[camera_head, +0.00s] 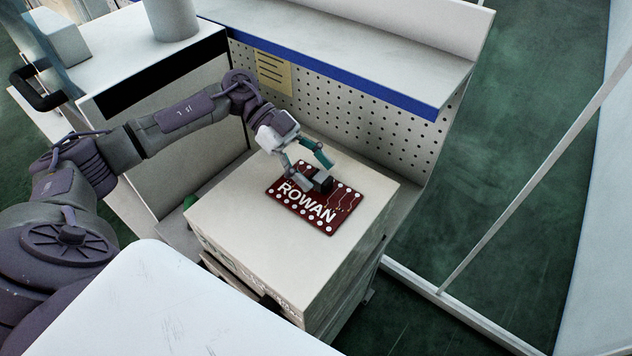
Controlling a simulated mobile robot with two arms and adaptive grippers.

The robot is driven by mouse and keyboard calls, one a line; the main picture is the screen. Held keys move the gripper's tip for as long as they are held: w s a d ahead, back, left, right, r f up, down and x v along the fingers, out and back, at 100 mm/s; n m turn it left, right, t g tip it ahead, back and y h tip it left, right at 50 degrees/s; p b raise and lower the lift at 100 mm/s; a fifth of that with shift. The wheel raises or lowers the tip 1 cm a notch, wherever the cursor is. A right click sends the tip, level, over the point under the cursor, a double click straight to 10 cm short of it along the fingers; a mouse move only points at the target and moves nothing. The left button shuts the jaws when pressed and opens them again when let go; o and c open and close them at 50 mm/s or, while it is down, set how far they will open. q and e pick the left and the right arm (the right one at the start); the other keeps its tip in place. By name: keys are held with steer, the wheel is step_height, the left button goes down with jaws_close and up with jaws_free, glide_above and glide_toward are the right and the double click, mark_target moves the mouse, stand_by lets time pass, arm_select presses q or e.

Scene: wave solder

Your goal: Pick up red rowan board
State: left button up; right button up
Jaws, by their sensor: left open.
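The red board (341,214) with white "ROWAN" lettering and white dots lies flat on top of a pale box-like stand (236,225). A black block-shaped part (320,182) shows on the board's upper area. My left gripper (306,175) is open, with its fingers pointing down over the board's upper part, around or just above the black part. I cannot tell whether the fingers touch it. My right gripper is not in view.
Behind the stand is a white machine with a perforated panel (365,128), a blue strip (335,73) and a yellow label (273,72). A white surface (150,305) fills the lower left foreground. Green floor (520,190) is open on the right, crossed by pale rails.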

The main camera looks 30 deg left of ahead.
arm_select(q)
steer(key=shift+x, duration=0.95)
steer(key=shift+d, duration=0.2)
jaws_close()
